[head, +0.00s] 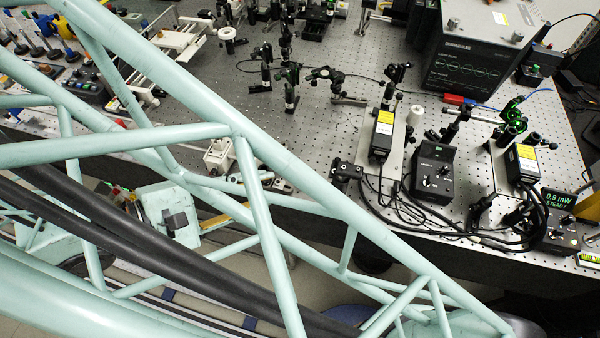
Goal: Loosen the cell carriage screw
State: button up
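I cannot pick out the cell carriage screw for certain in the head view. A small whitish block (219,156) sits at the bench's front edge, partly behind the mint-green truss. A white frame with rails (160,62) lies at the upper left of the bench, also partly covered by the truss. I cannot tell whether either one is the cell carriage. My gripper does not show in this view. The truss bars and two black tubes cross the left and lower part of the picture and hide much of the bench front.
The perforated optical bench (330,120) carries several black posts and mounts. A black power unit (475,62) stands at the back right. A control box (434,172) and a meter reading 0.9 mW STEADY (560,199) stand at the right, with loose black cables (440,228) along the front edge.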

jog(key=w+d+r+m+g+y, duration=0.2)
jog(key=d+m+g, duration=0.4)
jog(key=d+g, duration=0.1)
jog(key=shift+d+r, duration=0.4)
dwell(0.9)
jog(key=shift+w, duration=0.15)
dwell(0.6)
